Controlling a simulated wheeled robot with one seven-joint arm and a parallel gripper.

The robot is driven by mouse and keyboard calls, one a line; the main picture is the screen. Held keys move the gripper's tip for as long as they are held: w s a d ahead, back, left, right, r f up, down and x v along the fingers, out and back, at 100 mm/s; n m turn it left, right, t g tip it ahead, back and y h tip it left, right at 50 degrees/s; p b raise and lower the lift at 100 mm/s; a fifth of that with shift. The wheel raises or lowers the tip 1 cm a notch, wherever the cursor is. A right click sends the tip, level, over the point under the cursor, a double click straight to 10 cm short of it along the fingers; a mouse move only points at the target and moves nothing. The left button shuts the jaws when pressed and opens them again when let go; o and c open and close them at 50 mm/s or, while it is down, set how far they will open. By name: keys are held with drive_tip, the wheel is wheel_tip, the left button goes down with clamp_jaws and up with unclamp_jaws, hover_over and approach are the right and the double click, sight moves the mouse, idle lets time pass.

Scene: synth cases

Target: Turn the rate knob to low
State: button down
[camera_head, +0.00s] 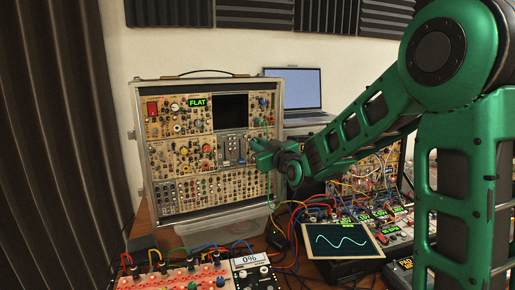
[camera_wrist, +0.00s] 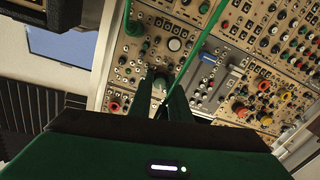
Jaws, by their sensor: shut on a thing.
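The synth case (camera_head: 142,180) stands upright on the table, its tan panel full of small knobs, sliders and sockets. My gripper (camera_head: 256,150) is at the right side of the panel, reaching in from the right. In the wrist view my gripper (camera_wrist: 161,88) has its two dark green fingers against the panel, one on each side of a small dark knob (camera_wrist: 160,82), and is shut on it. The fingers partly hide this knob. Its label and pointer are too small to read, so I cannot tell its setting or confirm that it is the rate knob.
A laptop (camera_head: 300,88) stands behind; a waveform screen (camera_head: 342,241) and patch cables crowd the table in front.

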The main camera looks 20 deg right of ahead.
drive_tip(key=n, duration=2.1)
drive_tip(key=shift+s+a+f+h, duration=0.1)
drive_tip(key=shift+a+f+h, duration=0.1)
drive_tip(key=shift+h, duration=0.2)
drive_tip(key=c, duration=1.7)
unclamp_jaws()
drive_tip(key=shift+o, duration=0.2)
drive_tip(key=shift+d+r, duration=0.15)
drive_tip(key=shift+r, duration=0.05)
drive_tip(key=s+d, duration=0.1)
drive_tip(key=s, duration=0.9)
drive_tip(key=shift+s, duration=0.25)
